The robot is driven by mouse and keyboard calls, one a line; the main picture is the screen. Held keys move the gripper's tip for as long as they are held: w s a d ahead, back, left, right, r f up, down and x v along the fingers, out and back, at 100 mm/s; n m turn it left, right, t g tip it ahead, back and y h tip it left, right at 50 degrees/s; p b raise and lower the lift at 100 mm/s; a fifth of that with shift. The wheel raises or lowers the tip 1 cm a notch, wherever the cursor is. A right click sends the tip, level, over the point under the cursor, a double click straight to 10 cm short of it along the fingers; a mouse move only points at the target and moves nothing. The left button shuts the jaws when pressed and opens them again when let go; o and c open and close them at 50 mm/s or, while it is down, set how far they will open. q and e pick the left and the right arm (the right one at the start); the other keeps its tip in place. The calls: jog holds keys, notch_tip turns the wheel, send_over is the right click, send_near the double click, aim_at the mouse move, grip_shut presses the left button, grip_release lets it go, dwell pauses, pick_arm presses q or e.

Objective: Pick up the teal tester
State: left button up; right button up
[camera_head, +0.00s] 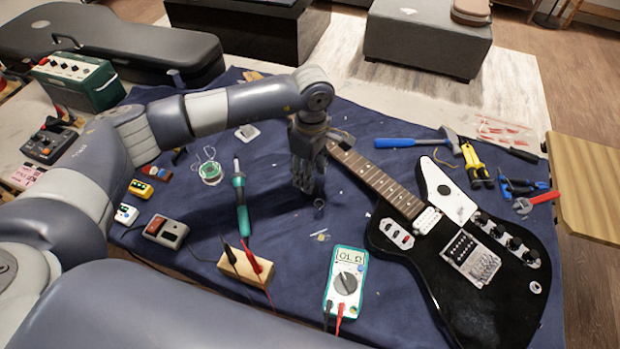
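The teal tester (347,282) is a multimeter with a white face, a dial and a lit display. It lies on the blue cloth at the lower middle, left of the guitar, with red and black leads at its bottom end. My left gripper (308,188) points down over the cloth, above and left of the tester in the picture and apart from it. Its fingers look close together, but whether they are open or shut is unclear; I see nothing held. My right gripper is not in view.
A black electric guitar (475,285) lies right of the tester. A wooden block (245,266) with probe leads and a teal-handled soldering iron (241,205) lie to its left. A small dark cylinder (319,208) stands near my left gripper. Hammer (415,143) and pliers lie at the upper right.

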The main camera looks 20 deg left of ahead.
pick_arm(q)
jog(key=shift+f, duration=1.35)
grip_shut()
jog(key=shift+r, duration=0.1)
jog(key=shift+r, duration=0.4)
notch_tip(320, 180, up, 2)
jog(key=shift+r+b, duration=0.2)
jog(key=shift+b, duration=0.4)
jog(key=s+r+b, duration=0.1)
jog(key=s+b, duration=0.2)
jog(key=s, duration=1.3)
jog(key=shift+a+r, duration=0.25)
jog(key=shift+r, duration=0.1)
